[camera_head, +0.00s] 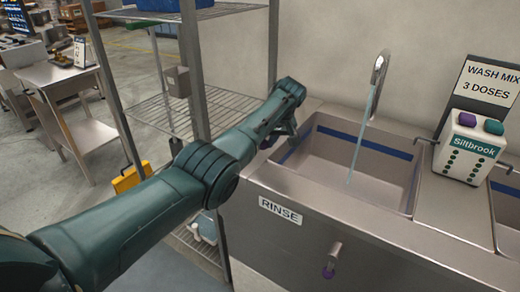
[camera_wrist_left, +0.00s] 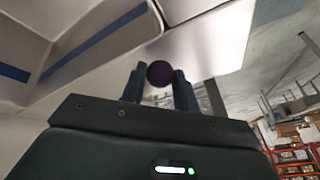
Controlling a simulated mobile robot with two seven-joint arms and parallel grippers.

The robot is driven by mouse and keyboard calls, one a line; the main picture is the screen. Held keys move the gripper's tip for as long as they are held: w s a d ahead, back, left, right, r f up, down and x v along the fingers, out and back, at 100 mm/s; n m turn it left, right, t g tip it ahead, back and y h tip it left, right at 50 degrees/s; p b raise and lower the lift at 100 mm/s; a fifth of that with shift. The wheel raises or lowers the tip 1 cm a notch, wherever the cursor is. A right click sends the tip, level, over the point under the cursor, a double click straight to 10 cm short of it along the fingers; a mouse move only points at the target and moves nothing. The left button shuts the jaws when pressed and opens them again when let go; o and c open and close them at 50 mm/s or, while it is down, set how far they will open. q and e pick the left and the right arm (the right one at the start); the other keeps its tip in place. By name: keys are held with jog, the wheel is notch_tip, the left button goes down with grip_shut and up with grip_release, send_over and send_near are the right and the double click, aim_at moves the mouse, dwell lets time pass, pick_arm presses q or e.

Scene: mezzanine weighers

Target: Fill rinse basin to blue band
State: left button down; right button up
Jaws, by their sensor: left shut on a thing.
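The rinse basin (camera_head: 330,206) is a steel sink with a "RINSE" label (camera_head: 280,211) on its front. A blue band (camera_head: 365,142) runs along its inner walls, and it also shows in the left wrist view (camera_wrist_left: 95,38). A stream of water (camera_head: 360,135) falls from the curved tap (camera_head: 380,68) into the basin. Below the band the inside looks plain grey; I cannot make out the water level clearly. My left gripper (camera_head: 281,135) is at the basin's left rim, shut on a dark purple knob (camera_wrist_left: 159,73) that sits between its fingers. My right gripper is not in view.
The Siltbrook dispenser (camera_head: 468,147) stands right of the basin, under a "WASH MIX 3 DOSES" sign (camera_head: 487,82). A wire rack (camera_head: 165,115) stands close behind my left arm.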

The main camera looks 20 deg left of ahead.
pick_arm(q)
jog(key=shift+w+d+n+g+b, duration=0.4)
jog(key=shift+n+b, duration=0.4)
jog(key=shift+b, duration=0.6)
jog(key=shift+s, duration=0.1)
jog(key=c, duration=1.1)
grip_release()
jog(key=shift+o, duration=0.2)
jog(key=v, duration=1.3)
jog(key=shift+d+p, duration=0.25)
jog(key=shift+p, duration=0.05)
jog(key=shift+s, duration=0.15)
